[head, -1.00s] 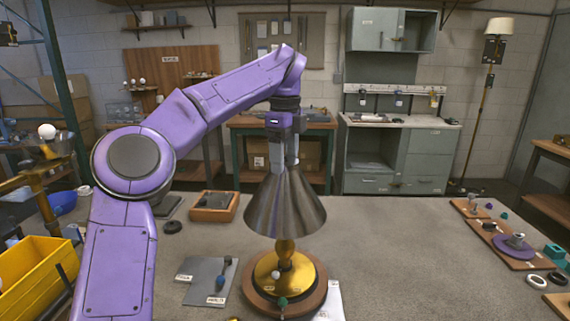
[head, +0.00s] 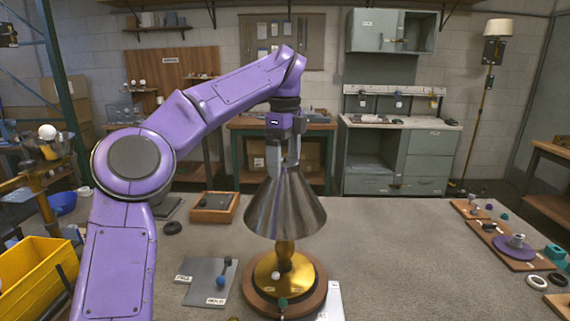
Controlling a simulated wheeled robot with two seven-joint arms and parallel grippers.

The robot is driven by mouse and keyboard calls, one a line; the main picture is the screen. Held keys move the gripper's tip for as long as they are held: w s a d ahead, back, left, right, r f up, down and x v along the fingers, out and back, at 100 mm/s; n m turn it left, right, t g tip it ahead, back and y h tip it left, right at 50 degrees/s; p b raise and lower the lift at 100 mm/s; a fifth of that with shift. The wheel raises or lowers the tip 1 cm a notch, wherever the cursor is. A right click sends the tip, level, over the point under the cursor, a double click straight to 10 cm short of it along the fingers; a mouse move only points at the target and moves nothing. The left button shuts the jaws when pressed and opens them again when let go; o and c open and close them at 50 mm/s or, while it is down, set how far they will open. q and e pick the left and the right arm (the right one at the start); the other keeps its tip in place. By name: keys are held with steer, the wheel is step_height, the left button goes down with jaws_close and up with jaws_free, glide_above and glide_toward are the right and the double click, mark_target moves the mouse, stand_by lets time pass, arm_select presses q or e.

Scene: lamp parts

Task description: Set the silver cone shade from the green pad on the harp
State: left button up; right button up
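The silver cone shade (head: 285,208) sits upright, wide end down, above the brass lamp (head: 284,250) on its round wooden base. The harp is hidden inside the shade, so I cannot see the contact between them. My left gripper (head: 283,166) is directly above the shade, pointing down. Its two fingers are spread on either side of the shade's narrow top, and it looks open. The green pad cannot be made out in this view. My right gripper is not in view.
A yellow bin (head: 28,280) is at the left. Boards with a purple disc (head: 514,247) lie at the right. The table between is clear.

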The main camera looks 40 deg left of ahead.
arm_select(q)
step_height(320, 180, up, 10)
steer(key=p, duration=0.5)
steer(key=shift+r+p, duration=0.25)
steer(key=shift+p, duration=0.05)
